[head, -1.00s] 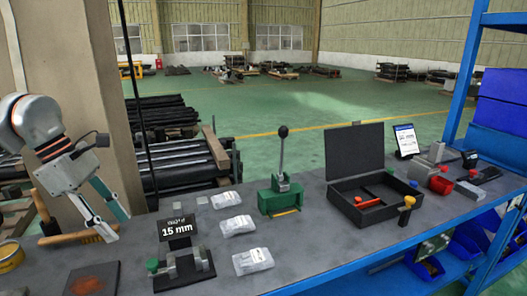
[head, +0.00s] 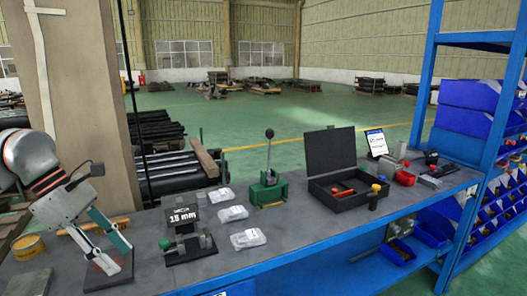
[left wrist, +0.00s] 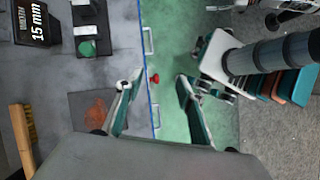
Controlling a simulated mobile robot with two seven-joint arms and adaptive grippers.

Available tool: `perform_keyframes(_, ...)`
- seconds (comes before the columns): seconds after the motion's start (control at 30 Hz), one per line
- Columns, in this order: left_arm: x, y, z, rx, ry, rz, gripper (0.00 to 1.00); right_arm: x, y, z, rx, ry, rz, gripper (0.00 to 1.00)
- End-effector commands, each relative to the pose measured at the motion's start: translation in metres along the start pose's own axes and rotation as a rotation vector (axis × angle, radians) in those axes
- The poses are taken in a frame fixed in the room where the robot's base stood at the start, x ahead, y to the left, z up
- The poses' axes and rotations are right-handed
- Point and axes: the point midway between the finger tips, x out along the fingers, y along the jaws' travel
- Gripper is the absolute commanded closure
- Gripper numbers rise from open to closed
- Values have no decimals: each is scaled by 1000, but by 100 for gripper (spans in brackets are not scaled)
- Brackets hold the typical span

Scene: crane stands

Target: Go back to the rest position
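My left gripper (head: 119,256) is at the left of the head view, over the near left part of the grey bench (head: 275,226). Its two fingers are apart with nothing held between them. In the left wrist view the open left gripper (left wrist: 159,84) shows over the bench's blue front edge and the green floor. A small red knob (left wrist: 154,78) shows below, in the gap between the fingers. My right gripper is not in view.
A dark pad (head: 98,284) lies by the left gripper. A "15 mm" stand (head: 183,214), bagged parts (head: 234,213), a green press (head: 268,190) and an open black case (head: 331,150) stand along the bench. A blue shelf rack (head: 430,80) rises at the right.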

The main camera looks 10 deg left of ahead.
Motion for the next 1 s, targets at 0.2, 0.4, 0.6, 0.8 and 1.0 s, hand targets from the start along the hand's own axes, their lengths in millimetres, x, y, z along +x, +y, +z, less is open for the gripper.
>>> perform_keyframes(0.2,68,-20,55,-28,-213,-135,62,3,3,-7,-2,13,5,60)
perform_keyframes(0.4,127,-53,126,-186,-526,-315,62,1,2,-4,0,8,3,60)
perform_keyframes(0.6,155,-70,186,-515,-871,-514,62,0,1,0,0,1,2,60)
perform_keyframes(0.8,173,-53,202,-988,-1174,-695,62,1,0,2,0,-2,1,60)
perform_keyframes(1.0,214,-22,161,-1584,-1403,-835,62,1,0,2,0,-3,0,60)
